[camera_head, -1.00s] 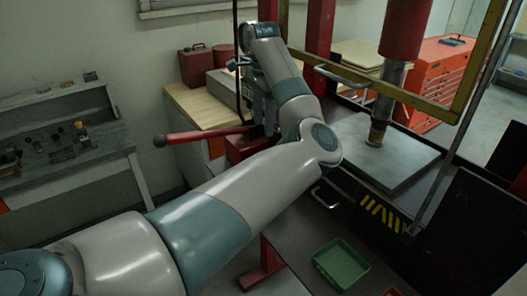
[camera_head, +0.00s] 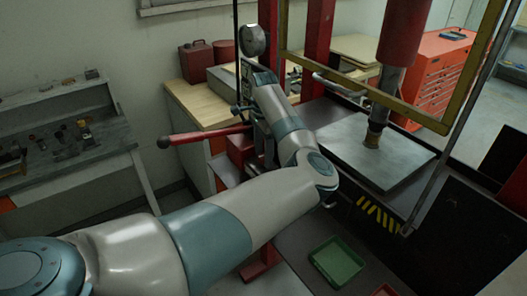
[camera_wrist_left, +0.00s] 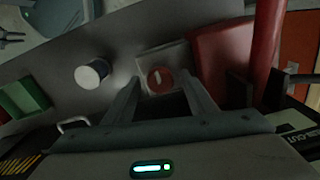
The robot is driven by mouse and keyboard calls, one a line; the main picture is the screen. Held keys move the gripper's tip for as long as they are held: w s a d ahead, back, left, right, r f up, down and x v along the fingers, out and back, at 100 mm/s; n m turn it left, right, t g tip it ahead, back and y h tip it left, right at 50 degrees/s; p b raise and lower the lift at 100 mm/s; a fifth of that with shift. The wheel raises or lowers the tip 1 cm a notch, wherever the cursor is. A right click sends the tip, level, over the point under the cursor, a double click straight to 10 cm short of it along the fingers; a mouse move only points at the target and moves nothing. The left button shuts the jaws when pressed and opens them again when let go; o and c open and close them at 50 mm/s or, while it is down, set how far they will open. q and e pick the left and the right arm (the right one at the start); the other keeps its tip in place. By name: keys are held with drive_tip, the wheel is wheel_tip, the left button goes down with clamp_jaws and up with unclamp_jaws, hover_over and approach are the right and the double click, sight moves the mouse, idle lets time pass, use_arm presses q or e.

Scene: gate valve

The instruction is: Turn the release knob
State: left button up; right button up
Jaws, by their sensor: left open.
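A round red knob (camera_wrist_left: 160,80) with a pale bar across its face sits on a square grey plate in the left wrist view. My left gripper (camera_wrist_left: 160,76) is open there, its two fingers on either side of the knob in the picture. I cannot tell whether they touch it. In the head view my left arm reaches from the lower left toward the red pump body (camera_head: 241,146) beside the press. The arm's own links hide most of the gripper, and I cannot make out the knob there. My right gripper is not in view.
A red lever (camera_head: 200,136) sticks out left from the pump. A press ram (camera_head: 376,120) stands over a grey plate (camera_head: 400,160). A green tray (camera_head: 337,262) lies at the bottom. A round gauge (camera_head: 254,40) is above my wrist. A workbench (camera_head: 70,160) stands left.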

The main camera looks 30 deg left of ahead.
use_arm(q)
drive_tip(key=shift+c, duration=0.6)
drive_tip(key=c, duration=0.9)
